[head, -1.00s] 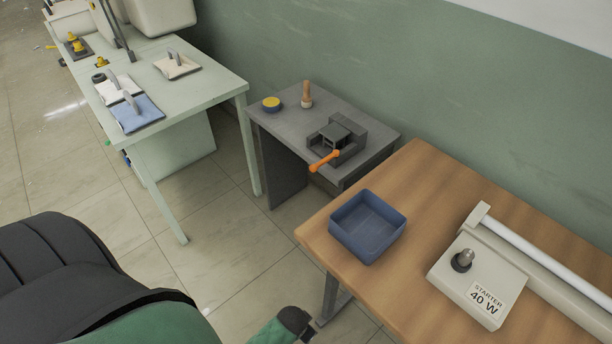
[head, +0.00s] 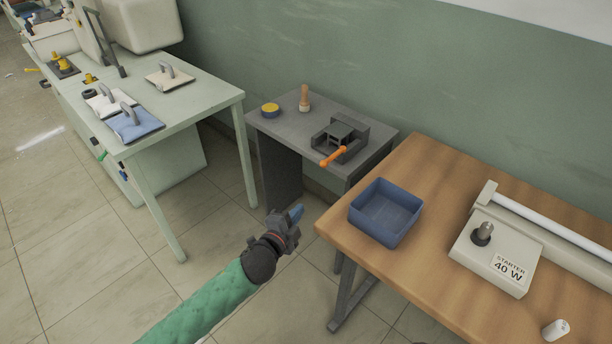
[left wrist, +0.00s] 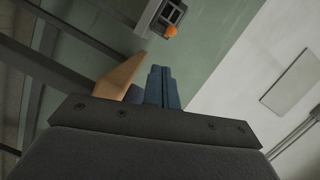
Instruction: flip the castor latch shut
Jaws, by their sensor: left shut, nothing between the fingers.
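A dark grey fixture (head: 345,139) with an orange lever (head: 334,157) sits on the small grey table (head: 290,117) by the wall; this lever looks like the latch. The lever slants out over the table's front side, its ball end low. In the left wrist view its orange end (left wrist: 171,31) shows at the top, by the fixture's dark frame (left wrist: 172,11). My left gripper (head: 296,213) is in front of and below the grey table, apart from the lever. Its blue fingers (left wrist: 164,86) are together and empty. My right gripper is not in view.
A wooden table (head: 419,210) at the right holds a blue open bin (head: 385,212), a starter box (head: 497,252) and a white cylinder (head: 556,330). A pale green bench (head: 196,101) is at left.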

